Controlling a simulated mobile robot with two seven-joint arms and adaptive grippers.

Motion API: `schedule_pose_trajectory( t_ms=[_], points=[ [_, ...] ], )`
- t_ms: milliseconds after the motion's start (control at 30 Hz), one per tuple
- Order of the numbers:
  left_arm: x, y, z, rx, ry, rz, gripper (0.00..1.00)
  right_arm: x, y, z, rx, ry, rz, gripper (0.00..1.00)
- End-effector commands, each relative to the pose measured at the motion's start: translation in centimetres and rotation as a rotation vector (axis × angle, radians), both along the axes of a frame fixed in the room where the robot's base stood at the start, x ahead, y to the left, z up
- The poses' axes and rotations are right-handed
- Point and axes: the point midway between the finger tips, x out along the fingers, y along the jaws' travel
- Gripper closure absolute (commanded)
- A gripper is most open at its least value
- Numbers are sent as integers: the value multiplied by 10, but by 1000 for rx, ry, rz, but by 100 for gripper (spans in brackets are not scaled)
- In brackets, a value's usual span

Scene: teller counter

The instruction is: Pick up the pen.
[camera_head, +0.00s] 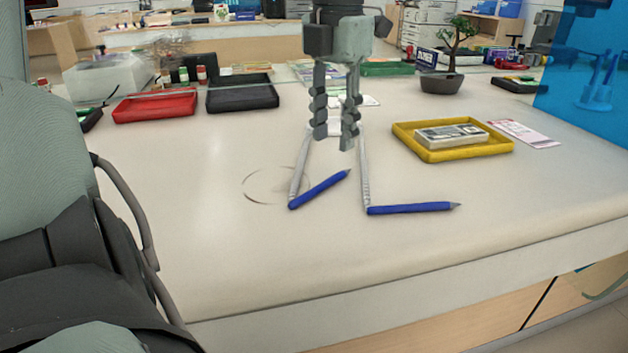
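Two blue pens lie on the pale counter (210,230). The left pen (320,189) slants up to the right, and the right pen (410,208) lies nearly level with its tip to the right. A whitish cord runs back from the blunt end of each pen to a white base partly hidden behind my gripper. My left gripper (334,138) hangs fingers down above and behind the pens, apart from both. Its fingers are parted with nothing seen between them. My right gripper is not in view.
A yellow tray (453,155) with a banknote stack (450,135) stands right of the pens. A red tray (156,106) and a black tray (243,93) are at the back left. A potted bonsai (440,82) stands at the back. The counter's front left is clear.

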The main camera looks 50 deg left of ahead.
Motion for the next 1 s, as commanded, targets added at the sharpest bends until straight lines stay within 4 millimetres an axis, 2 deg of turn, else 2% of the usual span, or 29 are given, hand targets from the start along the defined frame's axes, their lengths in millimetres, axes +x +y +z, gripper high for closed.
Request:
schedule_pose_trajectory(
  t_ms=[33, 267, 500, 767, 1000],
  points=[
    [-1, -1, -8, -3, 3, 0, 66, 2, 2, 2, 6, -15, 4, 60],
    [-3, -2, -29, -4, 3, -1, 66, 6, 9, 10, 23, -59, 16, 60],
    [-5, -3, -63, -4, 4, 0, 66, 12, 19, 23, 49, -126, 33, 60],
    [-5, -3, -67, -4, 1, 1, 66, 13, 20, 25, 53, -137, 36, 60],
    [-5, -3, -67, -4, 1, 1, 96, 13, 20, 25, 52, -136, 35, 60]
  ],
)
